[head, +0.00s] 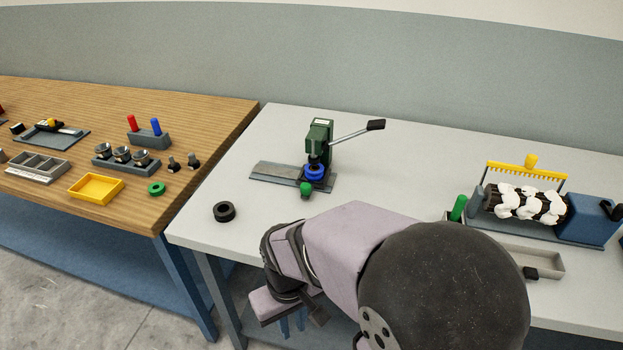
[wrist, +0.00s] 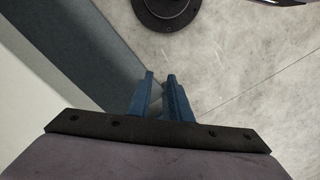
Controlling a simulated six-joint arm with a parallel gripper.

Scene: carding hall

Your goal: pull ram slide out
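A dark green hand press (head: 319,134) with a black-tipped lever stands on the grey table. A blue ring-shaped piece (head: 315,173) sits under its ram. A green knob (head: 305,189) shows at the front of the press base, at the near end of what looks like the slide. A flat grey rail plate (head: 275,173) extends left from the base. My gripper (head: 292,326) is low, at the table's front edge, well away from the press. In the wrist view its blue fingers (wrist: 161,76) stand a little apart, with nothing between them.
A black ring (head: 224,211) lies on the table left of my arm. A wooden table (head: 215,125) with small parts adjoins at left. The tabletop between the ring and press is clear.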

